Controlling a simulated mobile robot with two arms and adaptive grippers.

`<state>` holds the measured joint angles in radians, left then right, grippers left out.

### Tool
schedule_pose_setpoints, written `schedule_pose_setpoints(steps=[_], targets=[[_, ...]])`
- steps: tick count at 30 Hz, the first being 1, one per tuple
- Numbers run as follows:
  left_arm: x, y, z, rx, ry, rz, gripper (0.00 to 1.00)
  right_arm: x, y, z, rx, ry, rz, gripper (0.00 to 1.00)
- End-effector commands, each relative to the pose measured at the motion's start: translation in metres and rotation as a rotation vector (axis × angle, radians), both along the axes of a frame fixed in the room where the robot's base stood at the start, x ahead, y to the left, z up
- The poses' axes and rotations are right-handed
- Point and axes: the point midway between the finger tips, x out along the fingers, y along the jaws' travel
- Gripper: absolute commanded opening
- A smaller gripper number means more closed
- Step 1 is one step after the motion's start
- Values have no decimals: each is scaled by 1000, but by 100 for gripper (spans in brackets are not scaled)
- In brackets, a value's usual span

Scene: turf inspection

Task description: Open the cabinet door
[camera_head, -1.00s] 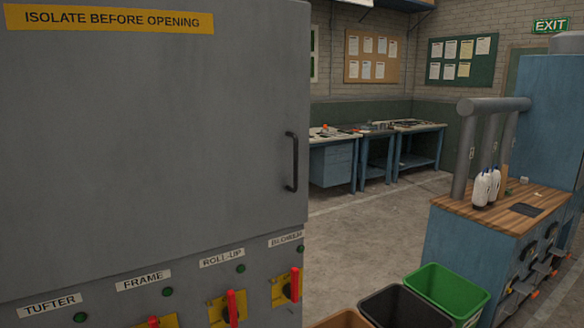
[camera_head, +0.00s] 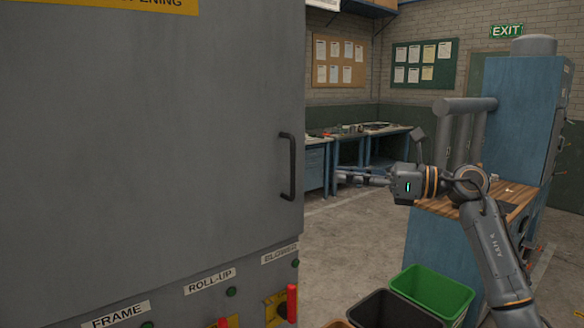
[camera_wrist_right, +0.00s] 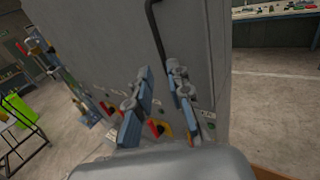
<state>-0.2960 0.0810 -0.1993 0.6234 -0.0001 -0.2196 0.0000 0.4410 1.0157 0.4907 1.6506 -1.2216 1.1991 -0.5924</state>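The grey cabinet door (camera_head: 150,130) fills the left of the head view and is closed. Its black bar handle (camera_head: 287,166) stands upright near the door's right edge. My right gripper (camera_head: 340,177) is to the right of the handle, apart from it, with its fingers pointing left. In the right wrist view the two blue-padded fingers of my right gripper (camera_wrist_right: 152,98) are spread apart with nothing between them. The handle (camera_wrist_right: 155,30) shows beyond the fingertips there. My left gripper is not in view.
Below the door are labelled switches with red levers (camera_head: 292,303). A green bin (camera_head: 432,290) and a black bin (camera_head: 388,310) stand on the floor under my right arm. A blue workbench with a wooden top (camera_head: 520,195) is behind the arm.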

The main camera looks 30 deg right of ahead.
Motion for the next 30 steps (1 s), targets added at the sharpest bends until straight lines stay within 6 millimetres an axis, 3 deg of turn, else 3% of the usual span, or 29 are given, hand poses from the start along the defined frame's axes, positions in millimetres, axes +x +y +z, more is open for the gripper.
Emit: schedule_pose_setpoints(steps=[6,15,21,30], targets=[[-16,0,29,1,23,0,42,37,30,8,6,-1,4,19],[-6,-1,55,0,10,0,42,80,63,5,9,0,2,19],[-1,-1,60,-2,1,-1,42,92,72,2,6,-1,1,19],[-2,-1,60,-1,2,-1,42,93,73,1,6,0,1,19]])
